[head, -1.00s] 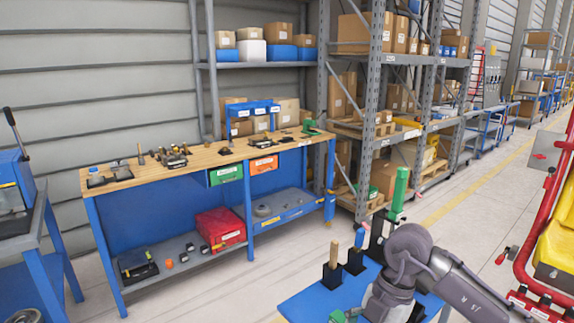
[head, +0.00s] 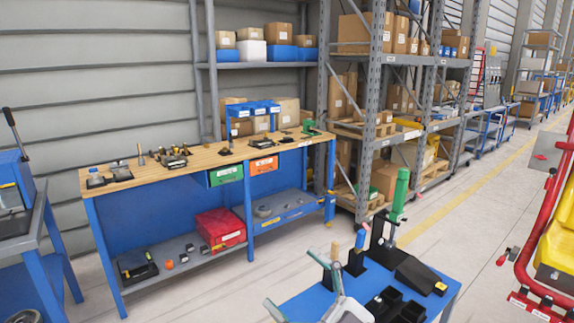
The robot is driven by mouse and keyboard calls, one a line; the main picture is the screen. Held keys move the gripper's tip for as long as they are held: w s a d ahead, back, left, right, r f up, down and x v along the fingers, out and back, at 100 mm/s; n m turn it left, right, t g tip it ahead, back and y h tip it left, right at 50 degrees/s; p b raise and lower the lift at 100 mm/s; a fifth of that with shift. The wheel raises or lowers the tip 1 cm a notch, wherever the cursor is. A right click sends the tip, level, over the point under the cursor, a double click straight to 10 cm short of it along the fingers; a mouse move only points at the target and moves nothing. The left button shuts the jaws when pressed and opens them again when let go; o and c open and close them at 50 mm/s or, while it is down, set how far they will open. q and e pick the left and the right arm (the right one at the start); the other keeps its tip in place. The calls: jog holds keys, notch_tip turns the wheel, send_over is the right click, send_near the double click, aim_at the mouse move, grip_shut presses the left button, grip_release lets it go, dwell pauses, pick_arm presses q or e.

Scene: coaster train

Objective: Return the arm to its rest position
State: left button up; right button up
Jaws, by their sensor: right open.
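My right gripper (head: 292,280) shows at the bottom of the head view, over the left part of a small blue-topped table (head: 309,299). Its pale grey-green fingers are spread apart and nothing is seen between them. The rest of the right arm is mostly below the frame, so its posture is hidden. My left gripper is not in view.
The blue table holds a green-handled tool (head: 399,195) standing upright, a black wedge-shaped block (head: 418,275) and black bins (head: 384,304). A long wooden-topped workbench (head: 205,160) stands behind. A red-framed cart (head: 524,265) is at right. Floor shows between them.

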jog(key=w+d+f+m+t+h, duration=0.4)
jog(key=d+f+m+t+h, duration=0.3)
jog(key=d+f+m+h, duration=0.65)
jog(key=s+d+f+m+g+h, duration=0.5)
jog(key=f+h, duration=0.2)
jog(key=f, duration=0.1)
jog(key=s+d+f+n+g, duration=0.1)
jog(key=s+f+g, duration=0.45)
jog(key=s, duration=0.45)
jog(key=s+f+n+g, duration=0.1)
jog(key=s+f+g, duration=0.5)
jog(key=s, duration=0.4)
notch_tip(320, 180, down, 25)
jog(key=s+d+f+g, duration=0.2)
jog(key=s+d+f, duration=0.1)
jog(key=s+f, duration=1.5)
jog(key=shift+f, duration=0.4)
